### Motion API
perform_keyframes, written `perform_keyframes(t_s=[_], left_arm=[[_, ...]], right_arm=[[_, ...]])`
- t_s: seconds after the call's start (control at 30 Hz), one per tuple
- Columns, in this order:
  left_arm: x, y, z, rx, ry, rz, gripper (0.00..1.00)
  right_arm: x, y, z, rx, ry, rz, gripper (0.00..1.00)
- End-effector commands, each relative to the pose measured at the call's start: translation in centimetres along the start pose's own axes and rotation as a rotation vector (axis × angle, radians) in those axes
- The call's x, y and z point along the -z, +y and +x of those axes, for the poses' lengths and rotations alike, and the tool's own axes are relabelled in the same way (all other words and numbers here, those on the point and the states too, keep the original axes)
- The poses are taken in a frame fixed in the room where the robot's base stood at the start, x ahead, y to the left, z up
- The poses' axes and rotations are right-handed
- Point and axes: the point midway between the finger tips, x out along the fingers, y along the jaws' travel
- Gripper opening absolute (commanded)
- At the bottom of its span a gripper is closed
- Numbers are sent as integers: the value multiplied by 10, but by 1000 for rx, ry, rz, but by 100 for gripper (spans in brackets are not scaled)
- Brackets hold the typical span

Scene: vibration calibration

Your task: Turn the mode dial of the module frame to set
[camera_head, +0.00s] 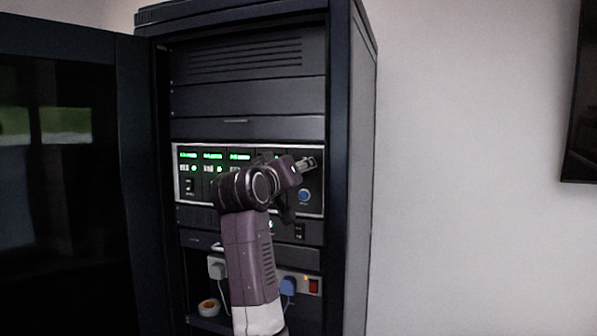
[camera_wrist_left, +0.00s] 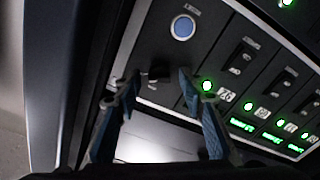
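The module frame (camera_head: 199,201) is a silver-edged panel with lit green displays, set in the rack. My left arm hides part of it in the head view. My left gripper (camera_head: 307,163) is at the panel's right end, above a round blue button (camera_head: 304,196). In the left wrist view, where the panel appears upside down, a small black knob, apparently the mode dial (camera_wrist_left: 158,70), lies between the tips of my open left gripper (camera_wrist_left: 159,84). Gaps show on both sides of the knob. The blue button (camera_wrist_left: 183,27) is beyond it. The dial is hidden in the head view. My right gripper is not in view.
The black rack cabinet (camera_head: 350,200) has its dark door (camera_head: 60,190) open on the left. Below the panel are plugs (camera_head: 217,268), a power strip with a red switch (camera_head: 313,286) and a tape roll (camera_head: 208,307). A screen (camera_head: 582,110) hangs at right.

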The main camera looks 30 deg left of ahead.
Motion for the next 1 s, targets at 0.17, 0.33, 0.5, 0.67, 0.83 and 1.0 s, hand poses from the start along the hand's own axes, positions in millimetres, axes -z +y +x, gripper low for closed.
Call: perform_keyframes(t_s=[0.17,0.33,0.5,0.67,0.83,1.0], left_arm=[[0,0,-3,-1,1,-1,38],[1,0,-21,-1,3,-1,38],[1,0,-53,-2,4,0,38],[1,0,-84,-1,4,1,38],[1,0,-108,0,2,0,38],[0,0,-119,0,1,0,38]], right_arm=[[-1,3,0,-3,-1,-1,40],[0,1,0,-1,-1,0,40],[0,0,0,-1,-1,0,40],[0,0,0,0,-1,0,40],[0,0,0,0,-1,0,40],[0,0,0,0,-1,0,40]])
